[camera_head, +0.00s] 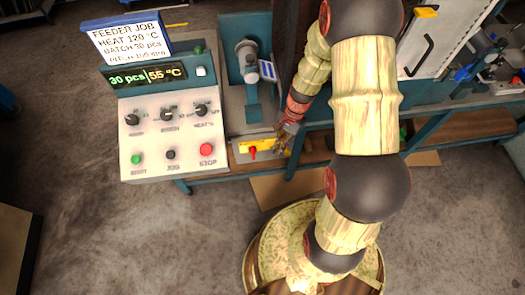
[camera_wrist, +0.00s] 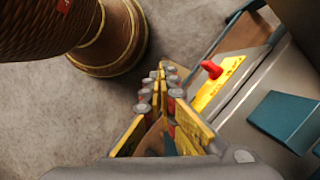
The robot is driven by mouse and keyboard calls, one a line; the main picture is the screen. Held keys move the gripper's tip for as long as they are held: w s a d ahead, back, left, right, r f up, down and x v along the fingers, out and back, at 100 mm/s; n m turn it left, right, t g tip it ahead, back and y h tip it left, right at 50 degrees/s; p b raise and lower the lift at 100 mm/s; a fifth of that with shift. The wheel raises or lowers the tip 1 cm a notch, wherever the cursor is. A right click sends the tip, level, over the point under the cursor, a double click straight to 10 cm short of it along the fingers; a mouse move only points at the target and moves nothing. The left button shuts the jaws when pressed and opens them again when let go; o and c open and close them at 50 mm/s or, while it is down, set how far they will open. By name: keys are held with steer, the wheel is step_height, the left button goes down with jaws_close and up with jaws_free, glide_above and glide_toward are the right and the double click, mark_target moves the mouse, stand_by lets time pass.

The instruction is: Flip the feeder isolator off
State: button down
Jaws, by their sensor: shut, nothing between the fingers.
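The feeder isolator is a yellow plate (camera_head: 270,146) with a red lever (camera_head: 252,154), low on the bench front, right of the control panel. In the wrist view the yellow plate (camera_wrist: 216,86) is at the right and its red lever (camera_wrist: 211,69) sticks out from it. I cannot tell from its angle whether it is on or off. My gripper (camera_head: 284,146) is at the plate's right end in the head view, partly covering it. In the wrist view the fingers (camera_wrist: 163,73) are shut and empty, left of the lever and apart from it.
The control panel (camera_head: 168,138) has knobs and green, black and red buttons. Above it are a counter display (camera_head: 148,76) and a job sign (camera_head: 126,40). A teal block (camera_wrist: 283,120) stands right of the isolator. Open concrete floor (camera_head: 80,220) lies in front.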

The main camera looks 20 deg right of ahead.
mark_target(253, 154)
steer(key=w+d+f+m+t, duration=0.2)
steer(key=w+d+f+m, duration=0.1)
steer(key=w+f+m, duration=0.3)
steer(key=shift+w+m+h, duration=0.3)
steer(key=shift+w+m, duration=0.55)
steer(key=shift+m, duration=0.15)
steer(key=shift+d, duration=0.1)
steer(key=shift+f, duration=0.1)
steer(key=w+a+f+b, duration=0.1)
steer(key=a+f+b, duration=0.4)
steer(key=f, duration=0.4)
steer(key=shift+w+a+f, duration=0.3)
steer(key=shift+a, duration=0.35)
